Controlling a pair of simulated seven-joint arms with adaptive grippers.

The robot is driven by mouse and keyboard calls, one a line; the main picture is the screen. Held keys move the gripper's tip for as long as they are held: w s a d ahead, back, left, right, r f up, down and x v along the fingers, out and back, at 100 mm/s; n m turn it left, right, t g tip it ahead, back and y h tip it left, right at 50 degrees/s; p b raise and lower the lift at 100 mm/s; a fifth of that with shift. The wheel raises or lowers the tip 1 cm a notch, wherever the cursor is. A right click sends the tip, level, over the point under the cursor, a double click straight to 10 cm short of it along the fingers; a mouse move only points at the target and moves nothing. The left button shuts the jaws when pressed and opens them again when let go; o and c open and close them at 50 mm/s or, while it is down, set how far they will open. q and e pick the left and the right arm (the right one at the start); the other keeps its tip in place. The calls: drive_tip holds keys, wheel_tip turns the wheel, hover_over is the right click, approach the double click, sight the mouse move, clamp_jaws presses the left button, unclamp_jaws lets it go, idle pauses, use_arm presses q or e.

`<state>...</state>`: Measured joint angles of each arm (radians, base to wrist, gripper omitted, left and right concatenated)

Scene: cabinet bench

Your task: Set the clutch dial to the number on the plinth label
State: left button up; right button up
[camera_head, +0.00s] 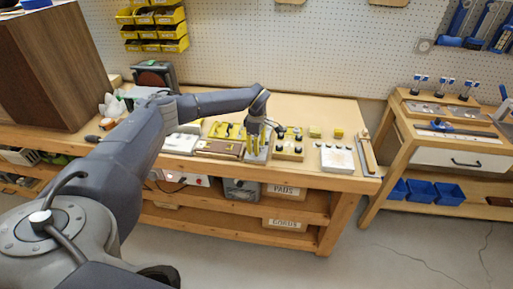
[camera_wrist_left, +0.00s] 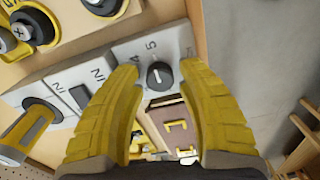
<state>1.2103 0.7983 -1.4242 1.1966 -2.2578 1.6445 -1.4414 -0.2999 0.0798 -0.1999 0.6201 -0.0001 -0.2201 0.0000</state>
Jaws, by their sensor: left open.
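The clutch dial (camera_wrist_left: 160,76) is a small round black knob with a white mark, set in a pale grey plinth (camera_wrist_left: 128,50). The printed numbers 4 and 5 show beside the knob in the left wrist view; other markings are hidden or too small to read. My left gripper (camera_wrist_left: 160,92) is open, its yellow fingers on either side of the dial in that view. I cannot tell whether they touch it. In the head view, my left gripper (camera_head: 256,143) points down over the plinth (camera_head: 257,155) on the bench. My right gripper is not in view.
Other blocks with knobs (camera_head: 289,143) stand right of the plinth, and a brown block (camera_head: 219,148) stands left of it. A white panel (camera_head: 337,158) lies further right on the bench (camera_head: 325,110). A dark wooden cabinet (camera_head: 50,65) stands at the left.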

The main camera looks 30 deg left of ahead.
use_arm(q)
drive_tip(key=shift+f, duration=0.15)
clamp_jaws()
idle(0.4)
drive_tip(key=shift+n, duration=0.3)
drive_tip(key=n, duration=0.3)
drive_tip(key=shift+n, duration=0.4)
drive_tip(key=n, duration=0.4)
drive_tip(key=shift+n, duration=0.3)
drive_tip(key=n, duration=0.8)
drive_tip(key=shift+f+n, duration=0.1)
drive_tip(key=shift+n, duration=0.4)
